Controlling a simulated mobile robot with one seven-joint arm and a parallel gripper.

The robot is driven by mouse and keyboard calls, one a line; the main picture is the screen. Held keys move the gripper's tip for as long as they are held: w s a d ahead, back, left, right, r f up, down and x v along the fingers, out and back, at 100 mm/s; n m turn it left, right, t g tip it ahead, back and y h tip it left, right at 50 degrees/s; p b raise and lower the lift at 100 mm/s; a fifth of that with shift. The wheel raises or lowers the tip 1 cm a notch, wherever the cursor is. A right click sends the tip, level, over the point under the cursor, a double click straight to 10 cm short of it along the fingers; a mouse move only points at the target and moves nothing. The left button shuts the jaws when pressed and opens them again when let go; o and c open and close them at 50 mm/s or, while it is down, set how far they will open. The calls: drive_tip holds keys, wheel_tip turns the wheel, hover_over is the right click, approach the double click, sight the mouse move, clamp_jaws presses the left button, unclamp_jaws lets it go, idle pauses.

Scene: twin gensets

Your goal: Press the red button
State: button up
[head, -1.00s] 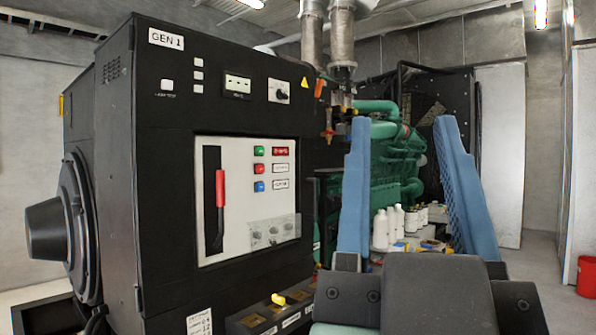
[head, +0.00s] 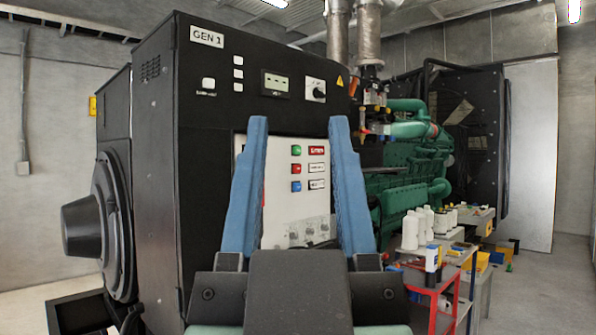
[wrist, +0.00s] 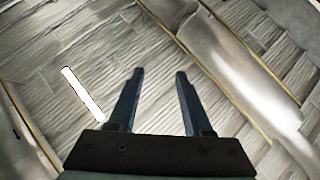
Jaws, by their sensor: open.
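The red button (head: 296,169) is the middle one of three in a column on the white panel (head: 285,205) of the black GEN 1 cabinet (head: 190,150). A green button (head: 296,150) sits above it and a blue button (head: 296,186) below it. In the head view my gripper (head: 298,125) is open and empty, its blue fingers pointing up, with the red button visible between them. The fingers overlap parts of the panel in the picture. In the wrist view the gripper (wrist: 160,72) is open, facing a ceiling-like surface, with no button in sight.
A red-framed table (head: 432,290) with white bottles (head: 410,230) stands right of the cabinet, before the green engine (head: 410,170). A black round housing (head: 90,225) juts out from the cabinet's left side. Open floor (head: 545,290) lies at the far right.

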clamp_jaws()
idle(1.8)
